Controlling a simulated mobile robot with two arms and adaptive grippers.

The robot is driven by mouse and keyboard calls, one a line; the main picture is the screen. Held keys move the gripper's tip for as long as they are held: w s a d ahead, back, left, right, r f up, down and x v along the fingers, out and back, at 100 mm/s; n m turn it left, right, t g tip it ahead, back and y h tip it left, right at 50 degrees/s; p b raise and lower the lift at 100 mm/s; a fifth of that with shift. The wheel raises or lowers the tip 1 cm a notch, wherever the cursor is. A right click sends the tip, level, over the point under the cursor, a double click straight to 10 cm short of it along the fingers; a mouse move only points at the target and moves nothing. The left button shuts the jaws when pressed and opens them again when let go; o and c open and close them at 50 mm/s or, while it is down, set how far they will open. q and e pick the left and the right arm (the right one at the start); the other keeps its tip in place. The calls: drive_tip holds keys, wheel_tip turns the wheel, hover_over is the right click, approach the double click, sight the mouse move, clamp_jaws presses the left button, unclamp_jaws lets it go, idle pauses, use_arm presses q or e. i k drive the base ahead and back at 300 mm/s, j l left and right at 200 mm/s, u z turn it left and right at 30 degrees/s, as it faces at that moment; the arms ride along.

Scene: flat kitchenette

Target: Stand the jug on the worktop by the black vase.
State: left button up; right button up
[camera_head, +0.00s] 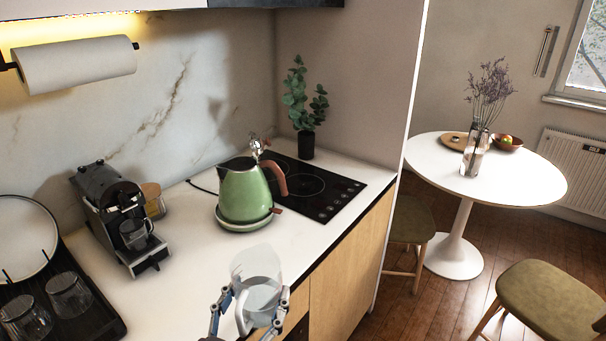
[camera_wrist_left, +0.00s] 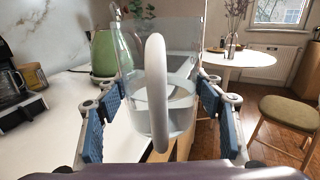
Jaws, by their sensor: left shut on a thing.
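The jug (camera_head: 258,269) is clear with a pale handle and shows what looks like water inside. My left gripper (camera_head: 252,302) is shut on it, with blue-padded fingers on either side. The jug is near upright at the worktop's front edge, in front of the kettle. In the left wrist view the jug (camera_wrist_left: 178,100) fills the middle, its handle towards the camera, between the fingers of the gripper (camera_wrist_left: 158,103). The black vase (camera_head: 306,146) holds green sprigs and stands at the worktop's back right corner, beyond the hob. My right gripper is not in view.
A green kettle (camera_head: 243,195) on its base and a black hob (camera_head: 318,188) lie between jug and vase. A coffee machine (camera_head: 118,215) and a black tray (camera_head: 95,300) with glasses are left. The white worktop (camera_head: 190,270) is clear before the kettle.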

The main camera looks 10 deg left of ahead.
sight(361, 170)
drive_tip(key=i+l, duration=0.3)
drive_tip(key=i+l+u, duration=0.15)
drive_tip(key=i+l, duration=0.45)
drive_tip(key=i+l+u, duration=0.15)
drive_tip(key=l, duration=0.25)
drive_tip(key=i+l, duration=0.35)
drive_tip(key=i+l+u, duration=0.15)
drive_tip(key=i+l, duration=0.35)
drive_tip(key=l, duration=0.3)
drive_tip(key=i+l+u, duration=0.15)
drive_tip(key=l, duration=0.25)
drive_tip(key=i, duration=0.1)
